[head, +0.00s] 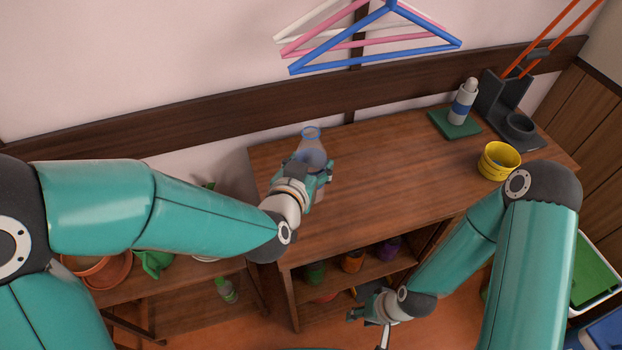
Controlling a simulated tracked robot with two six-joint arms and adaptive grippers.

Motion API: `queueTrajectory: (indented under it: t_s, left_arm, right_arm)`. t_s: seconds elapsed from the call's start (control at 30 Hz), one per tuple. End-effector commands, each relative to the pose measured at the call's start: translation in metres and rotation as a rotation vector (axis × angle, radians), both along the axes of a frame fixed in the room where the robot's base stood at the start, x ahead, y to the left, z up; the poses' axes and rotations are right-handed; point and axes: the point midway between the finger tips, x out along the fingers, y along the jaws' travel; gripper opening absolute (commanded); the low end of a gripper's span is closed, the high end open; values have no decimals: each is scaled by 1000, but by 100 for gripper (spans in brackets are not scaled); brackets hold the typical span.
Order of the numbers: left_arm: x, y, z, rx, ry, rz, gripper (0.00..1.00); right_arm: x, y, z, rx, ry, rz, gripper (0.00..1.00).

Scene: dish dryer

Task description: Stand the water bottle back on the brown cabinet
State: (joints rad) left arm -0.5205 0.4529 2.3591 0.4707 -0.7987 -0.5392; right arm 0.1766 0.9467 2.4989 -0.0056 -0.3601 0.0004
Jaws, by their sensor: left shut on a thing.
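My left gripper (316,176) is shut on a clear bottle with a blue rim (311,150), which I take to be the water bottle. The bottle is roughly upright, at the left end of the brown cabinet's (390,180) wooden top. The gripper hides its lower part, so I cannot tell whether its base touches the top. My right gripper (366,324) is low, in front of the cabinet's open shelves; its fingers look apart and nothing shows between them.
A grey-white bottle with a blue band (463,104) stands on a green mat (440,122) at the back right. A yellow cup (498,161) and a dark holder (505,105) are nearby. Hangers (370,45) hang on the wall. The cabinet top's middle is clear.

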Motion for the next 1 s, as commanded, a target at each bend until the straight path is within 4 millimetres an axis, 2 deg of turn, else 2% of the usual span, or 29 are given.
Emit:
queueTrajectory:
  t_s: [0.2, 0.3, 0.67, 0.7, 0.83, 1.0]
  left_arm:
    - [-1, 0, -33, 3, 6, 0, 19]
    - [-1, 0, -41, 0, 4, -1, 19]
    - [0, -1, -43, -1, 1, -1, 19]
    - [0, -1, -43, -1, 1, -1, 64]
    - [-1, -1, -42, -1, 1, -1, 86]
    - [0, -1, -42, -1, 1, -1, 86]
  right_arm:
    - [0, 0, -6, 0, 0, 0, 40]
    - [0, 0, -7, 0, 0, 0, 40]
    - [0, 0, -10, 0, 0, 0, 40]
    - [0, 0, -9, 0, 0, 0, 40]
    - [0, 0, -8, 0, 0, 0, 40]
    - [0, 0, -8, 0, 0, 0, 40]
